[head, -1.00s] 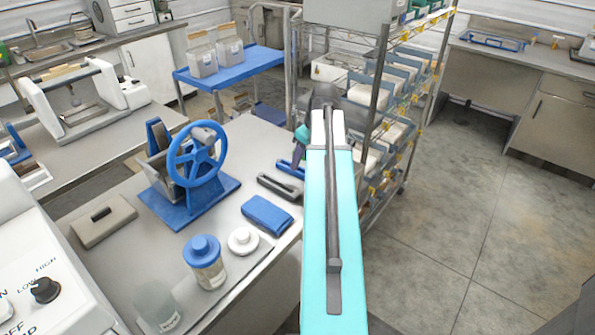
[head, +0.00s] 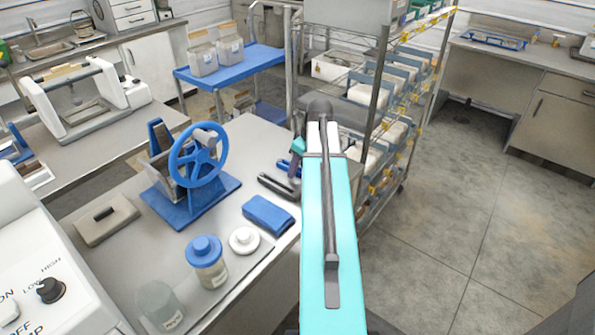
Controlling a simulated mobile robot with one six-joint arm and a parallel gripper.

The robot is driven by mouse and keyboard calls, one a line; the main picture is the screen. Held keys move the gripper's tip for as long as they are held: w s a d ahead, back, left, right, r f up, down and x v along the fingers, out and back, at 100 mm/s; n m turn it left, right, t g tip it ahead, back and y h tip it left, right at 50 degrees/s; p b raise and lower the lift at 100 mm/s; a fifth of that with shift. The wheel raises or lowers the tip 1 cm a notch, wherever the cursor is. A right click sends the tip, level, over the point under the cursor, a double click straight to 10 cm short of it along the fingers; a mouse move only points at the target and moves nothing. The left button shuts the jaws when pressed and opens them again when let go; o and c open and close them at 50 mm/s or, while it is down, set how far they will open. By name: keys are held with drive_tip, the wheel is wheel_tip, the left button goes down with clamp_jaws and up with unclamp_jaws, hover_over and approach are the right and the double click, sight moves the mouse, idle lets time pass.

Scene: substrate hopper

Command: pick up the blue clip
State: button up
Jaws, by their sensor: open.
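The blue clip (head: 286,167) appears as a small blue bar near the right edge of the steel bench, just behind a dark grey clip-like piece (head: 279,187). My gripper (head: 294,168) is small in the head view, at the far end of my cyan arm, with a teal part and a purple-grey finger. It is open and points down at the right end of the blue clip, overlapping it in the picture. I cannot tell whether it touches the clip. The gap between the fingers is not clearly visible.
A folded blue cloth-like item (head: 268,214), a white round lid (head: 243,240) and a blue-capped jar (head: 207,262) sit nearer on the bench. A hopper with a blue handwheel (head: 198,160) stands to the left. A wire rack (head: 372,110) rises close behind my arm.

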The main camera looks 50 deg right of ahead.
drive_tip(key=c, duration=1.1)
drive_tip(key=shift+r, duration=0.1)
wheel_tip(320, 180, up, 10)
drive_tip(key=shift+f+b, duration=0.1)
drive_tip(key=shift+b, duration=0.85)
drive_tip(key=shift+s, duration=0.15)
